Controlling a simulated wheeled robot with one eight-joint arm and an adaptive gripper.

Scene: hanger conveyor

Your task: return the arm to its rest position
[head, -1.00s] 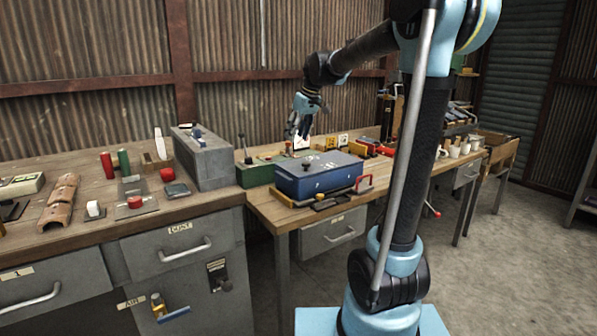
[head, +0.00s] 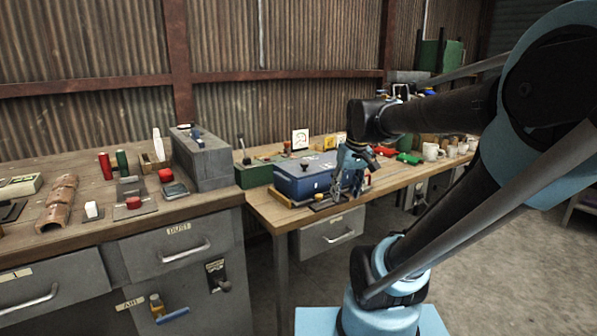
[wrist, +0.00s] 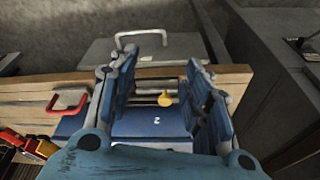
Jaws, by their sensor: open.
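My gripper (head: 346,190) hangs pointing down in front of the blue box (head: 300,183) on the right-hand bench in the head view. Its fingers cover part of the box's right side. In the wrist view my gripper (wrist: 165,95) shows two blue-padded fingers standing apart, with nothing held between them. Beyond and between the fingers are a blue surface with a white mark (wrist: 152,122) and a small yellow knob (wrist: 165,99). Whether the fingers touch the box cannot be told.
The bench edge (head: 262,222) and a grey drawer (head: 333,232) lie below the gripper. A red handle (wrist: 68,102) is left of the fingers. White mugs (head: 432,151) stand farther right. The left bench (head: 80,225) holds buttons and a grey box (head: 203,160). Open floor is at right.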

